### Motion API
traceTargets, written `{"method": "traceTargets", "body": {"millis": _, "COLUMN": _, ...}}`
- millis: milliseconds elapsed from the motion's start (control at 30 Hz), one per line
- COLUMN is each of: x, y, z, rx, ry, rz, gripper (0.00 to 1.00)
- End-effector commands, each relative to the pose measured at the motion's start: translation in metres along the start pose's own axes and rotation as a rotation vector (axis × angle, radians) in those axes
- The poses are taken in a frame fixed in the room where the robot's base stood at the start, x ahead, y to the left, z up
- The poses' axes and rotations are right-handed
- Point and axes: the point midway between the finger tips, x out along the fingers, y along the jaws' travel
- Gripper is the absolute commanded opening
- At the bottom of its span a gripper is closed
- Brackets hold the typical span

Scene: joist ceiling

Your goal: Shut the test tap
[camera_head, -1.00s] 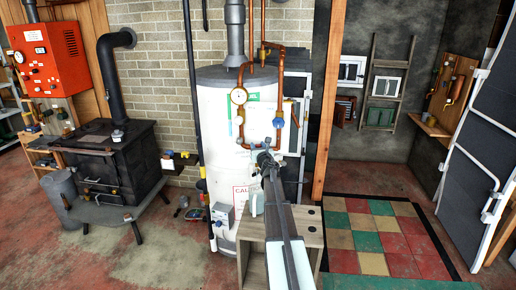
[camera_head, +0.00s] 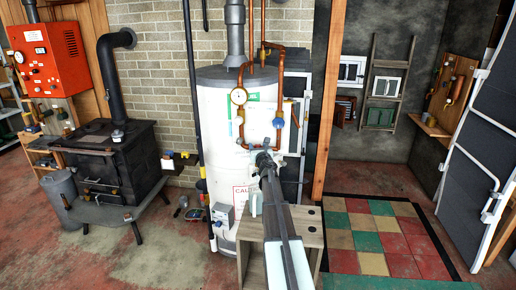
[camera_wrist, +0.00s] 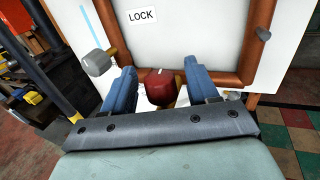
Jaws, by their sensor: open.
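A dark red knob with a small white mark (camera_wrist: 160,88), which appears to be the test tap, sits low on the copper pipe loop (camera_wrist: 235,80) in the wrist view. My gripper (camera_wrist: 159,78) is open, with one blue finger on each side of the knob. Small gaps seem to show between the fingers and the knob; contact cannot be told. In the head view my gripper (camera_head: 264,158) is in front of the white water heater (camera_head: 219,150) and hides the knob.
A round gauge (camera_head: 239,96) is on the copper pipework. A wooden stand (camera_head: 308,240) is below my arm. A black stove (camera_head: 105,160) stands left.

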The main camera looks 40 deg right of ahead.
Motion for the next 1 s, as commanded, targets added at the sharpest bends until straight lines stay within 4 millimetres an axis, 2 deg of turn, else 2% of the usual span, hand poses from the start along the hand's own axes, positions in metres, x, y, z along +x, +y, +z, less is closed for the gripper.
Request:
{"method": "traceTargets", "body": {"millis": 267, "x": -0.025, "y": 0.0, "z": 0.0, "rx": 0.0, "ry": 0.0, "rz": 0.0, "gripper": 0.59}}
{"method": "traceTargets", "body": {"millis": 800, "x": -0.123, "y": 0.0, "z": 0.0, "rx": 0.0, "ry": 0.0, "rz": 0.0, "gripper": 0.59}}
{"method": "traceTargets", "body": {"millis": 1000, "x": -0.137, "y": 0.0, "z": 0.0, "rx": 0.0, "ry": 0.0, "rz": 0.0, "gripper": 0.59}}
